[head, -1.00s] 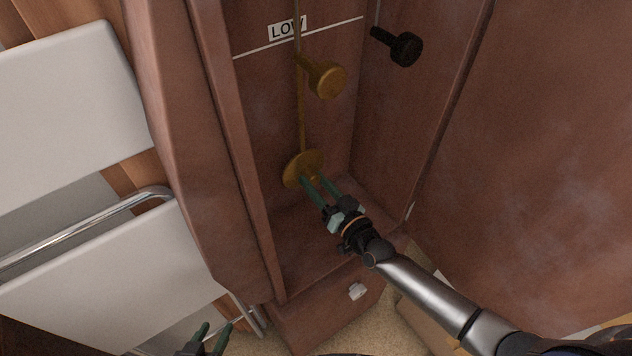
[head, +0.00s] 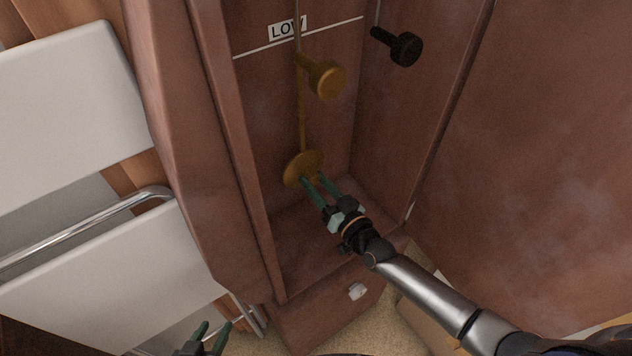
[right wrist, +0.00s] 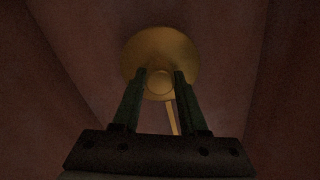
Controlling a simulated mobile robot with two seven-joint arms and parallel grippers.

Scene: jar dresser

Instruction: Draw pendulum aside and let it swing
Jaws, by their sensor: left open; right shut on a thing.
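The brass pendulum hangs in the tall brown case: a thin rod (head: 301,125) runs down to a round disc (head: 302,165) near the case floor. In the right wrist view the disc (right wrist: 160,50) has a small round knob (right wrist: 159,82) on its face, between the fingers. My right gripper (head: 312,181) is shut on this knob, reaching in from the lower right; its green fingers also show in the right wrist view (right wrist: 160,75). My left gripper (head: 213,328) is open and empty at the bottom edge of the head view, outside the case.
A brass weight-like knob (head: 328,81) is beside the rod, and a black knob (head: 405,48) is on the right inner wall. A "LOW" label (head: 287,27) and white line mark the back. White panels with a chrome rail (head: 90,230) stand left.

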